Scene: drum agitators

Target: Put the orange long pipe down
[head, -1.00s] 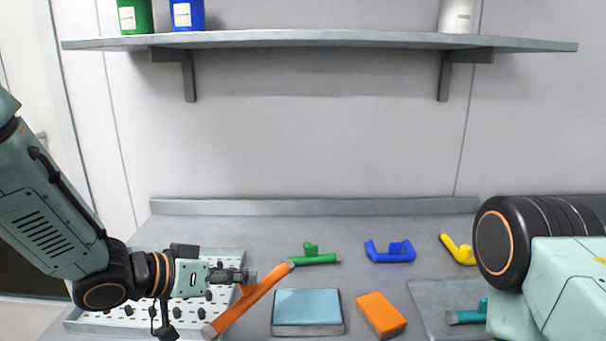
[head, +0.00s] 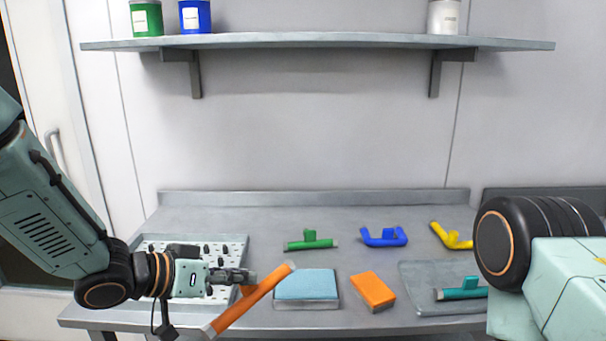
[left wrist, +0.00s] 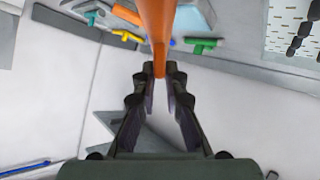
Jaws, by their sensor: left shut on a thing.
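The orange long pipe (head: 252,299) is held by my left gripper (head: 243,279) at the left front of the table. The pipe slants from lower left to upper right, and its upper end overlaps the left edge of the blue block in the picture. In the left wrist view the pipe (left wrist: 157,30) runs from the top edge down between the two fingers of my left gripper (left wrist: 160,85). My right gripper is not in view; part of my right arm shows at the right.
A white perforated tray (head: 226,246) lies behind my left gripper. On the grey table (head: 345,215) are a blue block (head: 306,285), an orange block (head: 373,291), and green (head: 310,242), blue (head: 384,238), yellow (head: 452,238) and teal (head: 462,291) pipe pieces. A shelf (head: 316,42) hangs above.

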